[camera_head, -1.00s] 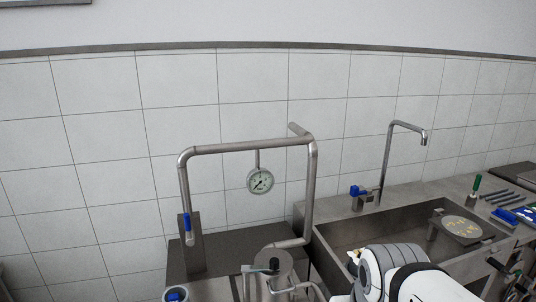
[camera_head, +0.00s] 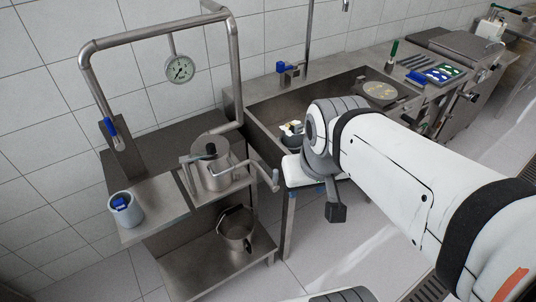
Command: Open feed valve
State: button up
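A blue-handled valve (camera_head: 112,130) sits on the lower end of the steel pipe at the left, in front of a grey upright plate. Its blue lever lies nearly along the pipe. I take it for the feed valve; no label shows. My white arm reaches in from the right, far from this valve. My gripper (camera_head: 336,212) appears as a dark part below the wrist, in front of the sink unit. Its fingers are not clear, and nothing is seen held in it.
A separator with a steel bowl and crank (camera_head: 212,165) stands between valve and arm. A grey cup (camera_head: 124,208) stands on the bench's front left. A pot (camera_head: 236,228) is on the lower shelf. A gauge (camera_head: 179,69) hangs from the pipe. A blue tap handle (camera_head: 281,67) is by the sink.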

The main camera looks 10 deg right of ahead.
aim_at(119, 146)
jog(key=z, duration=1.6)
jog(key=k, duration=1.3)
jog(key=u, duration=1.2)
jog(key=i, duration=1)
jog(key=u, duration=0.05)
